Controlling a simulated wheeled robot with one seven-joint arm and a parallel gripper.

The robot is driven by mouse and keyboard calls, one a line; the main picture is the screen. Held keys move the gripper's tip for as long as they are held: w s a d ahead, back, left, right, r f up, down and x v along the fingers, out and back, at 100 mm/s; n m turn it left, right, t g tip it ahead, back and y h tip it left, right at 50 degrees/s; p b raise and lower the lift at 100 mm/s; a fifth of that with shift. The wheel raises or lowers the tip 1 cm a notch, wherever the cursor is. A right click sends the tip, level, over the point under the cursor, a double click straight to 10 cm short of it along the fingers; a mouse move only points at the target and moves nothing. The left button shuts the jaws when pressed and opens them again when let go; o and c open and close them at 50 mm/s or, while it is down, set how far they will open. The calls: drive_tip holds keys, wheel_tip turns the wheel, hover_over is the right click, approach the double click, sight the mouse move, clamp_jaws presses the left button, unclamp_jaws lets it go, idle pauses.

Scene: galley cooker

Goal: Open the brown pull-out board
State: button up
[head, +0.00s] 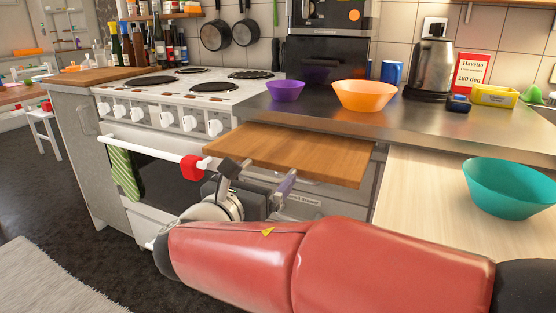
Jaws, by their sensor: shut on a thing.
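The brown pull-out board (290,152) is a flat wooden slab. It juts out from under the steel worktop, to the right of the white cooker, with a broad stretch of its top showing. My gripper (256,175) is at the board's front edge, with its fingers coming up from below and in front. It is shut on the board. The exact contact is small and partly hidden by the gripper's own parts. My red arm reaches in from the lower right and covers part of the cabinet front below.
The cooker (165,90) has a white oven handle (140,143) with a green towel (124,172) and a red piece (192,167) close to my gripper. Purple (286,91) and orange (365,95) bowls stand behind the board; a teal bowl (508,188) is at right.

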drive_tip(key=v, duration=0.9)
drive_tip(key=shift+p, duration=0.3)
drive_tip(key=shift+s, duration=0.1)
drive_tip(key=o, duration=1)
drive_tip(key=v, duration=0.7)
drive_tip(key=shift+s+a, duration=0.15)
drive_tip(key=shift+s, duration=0.25)
